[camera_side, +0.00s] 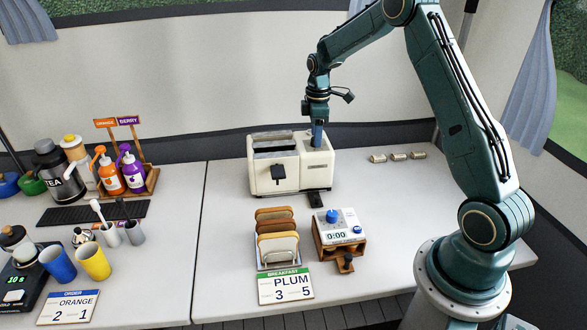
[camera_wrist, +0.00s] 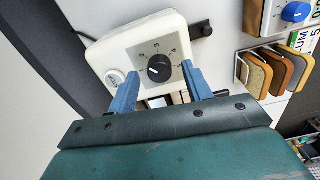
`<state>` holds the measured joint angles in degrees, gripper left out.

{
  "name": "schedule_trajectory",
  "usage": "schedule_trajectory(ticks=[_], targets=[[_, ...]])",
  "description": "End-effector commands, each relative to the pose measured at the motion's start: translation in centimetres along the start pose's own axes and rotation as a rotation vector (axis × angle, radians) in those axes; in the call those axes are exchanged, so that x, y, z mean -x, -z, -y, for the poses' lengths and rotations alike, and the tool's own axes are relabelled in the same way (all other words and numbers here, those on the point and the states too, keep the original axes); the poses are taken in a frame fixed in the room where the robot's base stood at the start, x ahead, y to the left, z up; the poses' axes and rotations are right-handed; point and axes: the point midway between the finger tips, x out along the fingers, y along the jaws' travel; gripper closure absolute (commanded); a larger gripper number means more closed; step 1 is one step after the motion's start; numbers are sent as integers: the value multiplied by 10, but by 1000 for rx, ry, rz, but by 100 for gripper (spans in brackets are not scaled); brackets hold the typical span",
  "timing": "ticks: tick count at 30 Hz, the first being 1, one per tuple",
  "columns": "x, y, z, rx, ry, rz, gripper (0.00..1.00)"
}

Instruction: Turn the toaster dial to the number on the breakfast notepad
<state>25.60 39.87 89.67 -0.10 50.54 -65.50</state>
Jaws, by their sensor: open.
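The cream toaster (camera_side: 276,177) stands on the counter with a black lever on its front. In the wrist view, the toaster (camera_wrist: 112,48) shows a round black dial (camera_wrist: 158,68) on a grey numbered plate, with a white button beside it. The dial's white mark is too small to read surely. My gripper (camera_side: 317,143) points down over the toaster's right end. In the wrist view its open blue fingers (camera_wrist: 160,72) straddle the dial, with gaps visible on both sides. The breakfast notepad (camera_side: 286,287) reads PLUM, 3 and 5, at the counter's front.
A toast rack (camera_side: 278,240) and a timer with a blue knob (camera_side: 332,217) stand in front of the toaster. An order card (camera_side: 68,307) reads ORANGE, 2 and 1. Bottles, cups and a scale fill the left counter. Small cans (camera_side: 398,157) lie right of the toaster.

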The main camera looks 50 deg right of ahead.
Motion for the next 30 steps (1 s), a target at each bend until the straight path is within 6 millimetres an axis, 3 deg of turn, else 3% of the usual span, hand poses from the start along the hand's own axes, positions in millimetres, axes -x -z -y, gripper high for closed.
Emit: schedule_trajectory(ticks=[12,13,20,30], targets=[[-7,0,0,0,-1,0,50],[-7,0,0,0,-1,0,52],[-7,0,0,0,-1,0,95],[-7,0,0,-30,0,0,95]])
